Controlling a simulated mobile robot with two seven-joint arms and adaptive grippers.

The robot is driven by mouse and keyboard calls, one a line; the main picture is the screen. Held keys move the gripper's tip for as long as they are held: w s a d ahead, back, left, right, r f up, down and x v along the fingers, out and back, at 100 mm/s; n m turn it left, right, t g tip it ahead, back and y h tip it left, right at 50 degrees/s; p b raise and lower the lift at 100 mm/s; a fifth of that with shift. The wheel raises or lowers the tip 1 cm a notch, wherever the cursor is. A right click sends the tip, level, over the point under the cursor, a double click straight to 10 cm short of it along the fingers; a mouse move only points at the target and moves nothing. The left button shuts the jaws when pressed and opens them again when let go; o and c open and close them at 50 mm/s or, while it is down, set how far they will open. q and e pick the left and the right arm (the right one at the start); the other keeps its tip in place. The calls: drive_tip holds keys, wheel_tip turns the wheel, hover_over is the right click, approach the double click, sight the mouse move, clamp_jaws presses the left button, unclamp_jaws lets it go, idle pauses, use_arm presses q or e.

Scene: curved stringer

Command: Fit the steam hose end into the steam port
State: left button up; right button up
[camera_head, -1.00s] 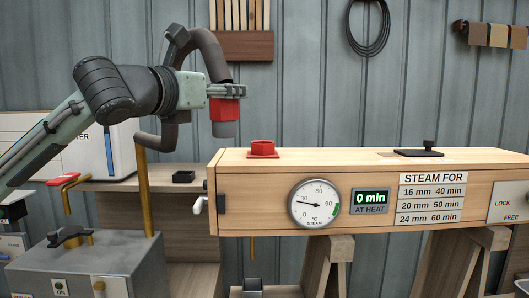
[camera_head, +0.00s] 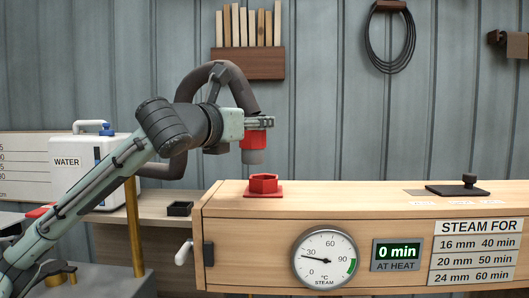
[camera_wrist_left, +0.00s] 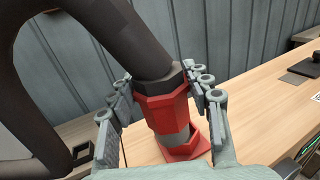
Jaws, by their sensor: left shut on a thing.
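The steam hose end (camera_head: 253,147) is a red collar with a grey tip, on a thick dark hose (camera_head: 236,84). My left gripper (camera_head: 258,124) is shut on the red collar and holds it upright, tip down. The steam port (camera_head: 264,185) is a red socket on a square flange on the wooden box top. The hose end is above the port and slightly left of it, with a small gap, in the head view. In the left wrist view, the red collar (camera_wrist_left: 166,113) sits between both fingers, and the port (camera_wrist_left: 187,147) shows partly behind its tip. My right gripper is not in view.
The wooden steam box (camera_head: 260,235) carries a dial gauge (camera_head: 324,257) and a timer display (camera_head: 397,254). A dark plate with a knob (camera_head: 458,189) lies on its top at the right. A white water container (camera_head: 92,165) stands at left. The box top between port and plate is clear.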

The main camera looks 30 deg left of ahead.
sight(263, 151)
use_arm(q)
drive_tip(key=w+f, duration=0.1)
drive_tip(key=w, duration=0.1)
drive_tip(key=w+f, duration=0.1)
drive_tip(key=shift+w+d+f, duration=0.1)
drive_tip(key=shift+w, duration=0.3)
drive_tip(key=shift+w+f, duration=0.15)
drive_tip(key=shift+f, duration=0.1)
wheel_tip(263, 151, down, 3)
drive_tip(key=shift+f+b, duration=0.1)
drive_tip(key=shift+b, duration=0.5)
drive_tip(key=shift+f, duration=0.25)
drive_tip(key=o, duration=1.3)
drive_tip(key=shift+c, duration=0.2)
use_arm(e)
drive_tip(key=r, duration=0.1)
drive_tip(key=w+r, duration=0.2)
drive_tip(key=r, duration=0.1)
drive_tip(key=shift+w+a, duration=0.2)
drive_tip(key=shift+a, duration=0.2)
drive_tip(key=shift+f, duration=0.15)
